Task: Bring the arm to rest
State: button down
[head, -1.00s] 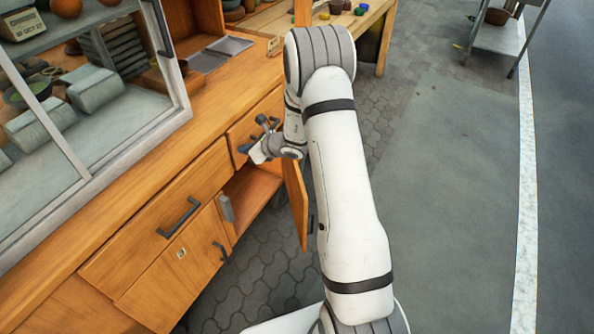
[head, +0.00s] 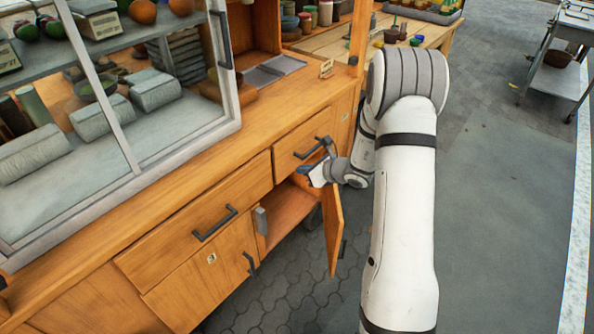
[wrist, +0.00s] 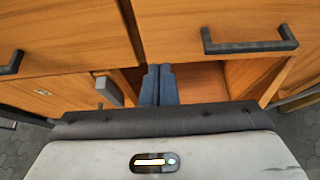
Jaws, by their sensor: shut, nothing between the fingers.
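My gripper (head: 322,161) is in front of the wooden counter (head: 160,190), beside a drawer with a dark handle (head: 311,148). It also shows in the wrist view (wrist: 159,84), where its two blue-grey fingers lie together with nothing between them. Below the drawer is an open cupboard compartment (head: 287,215). Its door (head: 333,228) stands swung outward, below and to the right of the gripper in the head view. My white arm reaches up from the bottom and bends toward the counter. I cannot tell whether the gripper touches the handle.
A glass-fronted display case (head: 110,150) stands on the counter at left. Another drawer (head: 200,225) and a shut cupboard door marked 3 (head: 195,280) are left of the opening. A metal cart (head: 560,75) stands far right.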

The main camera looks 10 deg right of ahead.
jog(key=v, duration=0.7)
jog(key=s+a+r+n+g+p, duration=0.55)
jog(key=s+a+r+n, duration=0.35)
jog(key=s+r+n, duration=0.5)
jog(key=s+d+r+n+h+p, duration=0.2)
jog(key=s+d+r+n+h, duration=0.1)
jog(key=s+r+n, duration=0.3)
jog(key=s+d+r+n+h+p, duration=0.2)
jog(key=s+r+n+h, duration=0.2)
jog(key=s, duration=0.5)
jog(key=r+n+g, duration=0.1)
jog(key=r+n, duration=0.1)
jog(key=n, duration=0.1)
jog(key=shift+s+d+n+h+p, duration=0.15)
jog(key=shift+d+n+h+p, duration=0.2)
jog(key=shift+n+h+p, duration=0.05)
